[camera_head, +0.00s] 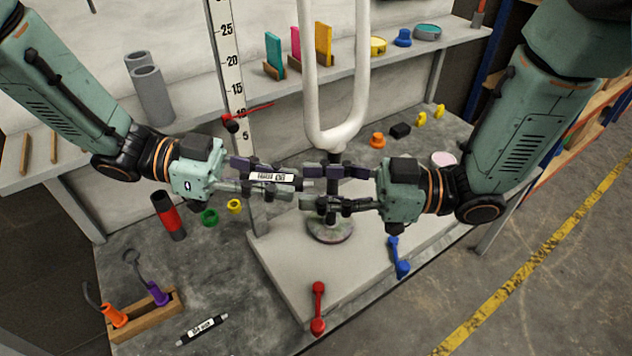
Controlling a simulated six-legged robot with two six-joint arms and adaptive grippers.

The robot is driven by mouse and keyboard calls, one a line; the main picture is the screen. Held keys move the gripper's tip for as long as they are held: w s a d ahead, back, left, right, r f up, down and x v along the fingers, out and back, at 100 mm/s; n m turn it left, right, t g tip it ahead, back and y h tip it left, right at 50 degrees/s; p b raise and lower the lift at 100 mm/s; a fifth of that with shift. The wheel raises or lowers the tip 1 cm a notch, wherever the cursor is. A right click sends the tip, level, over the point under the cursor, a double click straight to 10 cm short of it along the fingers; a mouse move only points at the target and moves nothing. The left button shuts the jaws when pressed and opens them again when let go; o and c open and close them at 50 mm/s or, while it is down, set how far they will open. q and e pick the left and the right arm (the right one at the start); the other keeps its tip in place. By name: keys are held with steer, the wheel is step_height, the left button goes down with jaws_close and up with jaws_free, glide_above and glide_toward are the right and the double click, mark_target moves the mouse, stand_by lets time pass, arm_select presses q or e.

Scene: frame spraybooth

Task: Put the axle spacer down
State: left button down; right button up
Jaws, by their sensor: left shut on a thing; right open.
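The axle spacer (271,177) looks like a short dark rod with a white printed label. My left gripper (280,178) is shut on it and holds it level above the bench, left of the stand's post. The fingers hide part of the spacer. My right gripper (335,188) is open, its fingers pointing left at the post of the white frame stand. Whether its fingers touch the post, I cannot tell. A similar dark rod with a white label (202,328) lies on the bench at the front left.
The white frame (364,70) rises from a round base (330,230) on a pale board (275,250). A wooden holder (145,316) stands front left. The bench around the labelled rod is fairly clear.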

steer(key=shift+a, duration=0.3)
steer(key=c, duration=0.7)
steer(key=o, duration=0.7)
steer(key=d, duration=1.2)
steer(key=shift+s, duration=0.4)
